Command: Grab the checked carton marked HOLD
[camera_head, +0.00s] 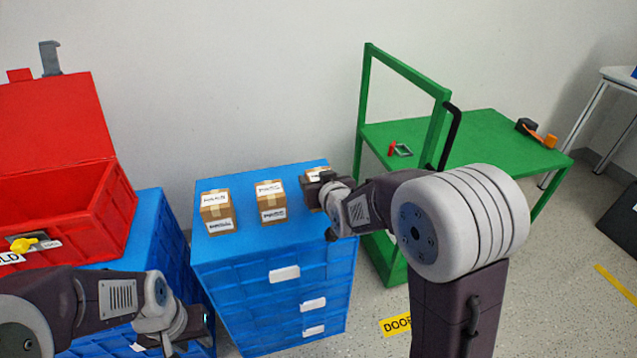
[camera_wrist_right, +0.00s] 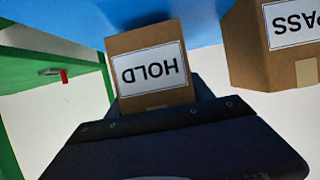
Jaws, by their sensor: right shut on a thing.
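The carton marked HOLD (camera_wrist_right: 153,72) is a brown box with a white label, upside down in the right wrist view. In the head view part of this carton (camera_head: 314,174) shows at the right end of a row on the blue crate stack (camera_head: 240,262). My right gripper (camera_head: 324,196) is shut on it; the gripper hides much of the carton in the head view. In the wrist view the dark gripper (camera_wrist_right: 180,125) reaches around its near end. My left gripper (camera_head: 190,333) is low at the left, away from the cartons; its jaw opening is unclear.
A carton marked PASS (camera_wrist_right: 285,45) stands beside the HOLD carton. Another carton (camera_head: 217,212) stands farther left. A green table (camera_head: 480,140) with an upright frame stands right.

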